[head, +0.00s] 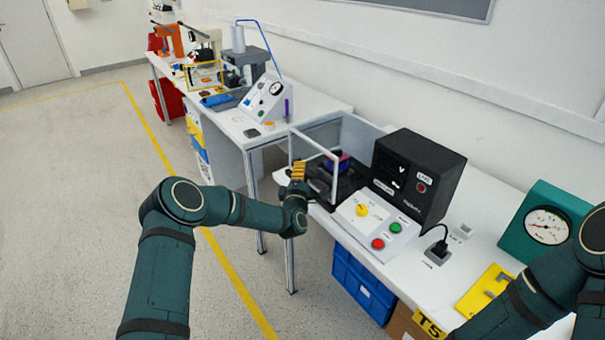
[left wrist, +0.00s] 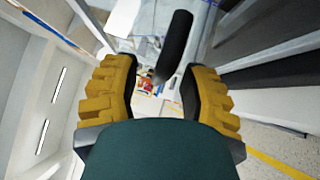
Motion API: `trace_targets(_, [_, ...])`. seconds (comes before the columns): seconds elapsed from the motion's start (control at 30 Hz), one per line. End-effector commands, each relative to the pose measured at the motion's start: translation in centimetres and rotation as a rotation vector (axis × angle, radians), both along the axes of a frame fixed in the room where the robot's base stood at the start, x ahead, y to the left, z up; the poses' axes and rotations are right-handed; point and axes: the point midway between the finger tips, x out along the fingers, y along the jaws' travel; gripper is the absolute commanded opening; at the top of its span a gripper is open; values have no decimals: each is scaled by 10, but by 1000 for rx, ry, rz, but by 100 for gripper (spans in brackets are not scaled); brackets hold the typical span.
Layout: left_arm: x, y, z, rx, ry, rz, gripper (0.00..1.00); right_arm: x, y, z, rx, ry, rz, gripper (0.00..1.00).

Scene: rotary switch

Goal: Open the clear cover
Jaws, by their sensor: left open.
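The clear cover (head: 335,178) has a white frame and stands at the left end of the near bench, around a dark fixture with a blue and purple part (head: 338,161). My left gripper (head: 298,170) has yellow fingers and is at the cover's left front side. In the left wrist view the two fingers (left wrist: 164,92) are spread apart. A black rounded bar (left wrist: 175,45) shows between and beyond them; I cannot tell whether they touch it. My right arm comes in at the right edge, with its gripper out of view.
A control box (head: 378,222) with a yellow knob and red and green buttons sits right of the cover. A black meter box (head: 415,178) stands behind it. A green gauge (head: 546,226) is farther right. Blue bins (head: 362,283) are under the bench. The floor at left is clear.

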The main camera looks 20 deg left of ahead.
Motion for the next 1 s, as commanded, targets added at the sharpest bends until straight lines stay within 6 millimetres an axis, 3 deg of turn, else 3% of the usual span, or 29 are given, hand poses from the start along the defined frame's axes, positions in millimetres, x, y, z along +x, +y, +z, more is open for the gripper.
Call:
trace_targets(0.47, [9,1,1,0,0,0,43,0,0,-1,0,-1,0,47])
trace_targets(0.5, [9,1,1,0,0,0,29,0,0,-1,0,-1,0,47])
trace_targets(0.6, [9,1,1,0,0,0,0,0,0,-1,0,-1,0,47])
trace_targets(1.0, [9,3,4,4,2,0,0,0,0,0,0,0,0,47])
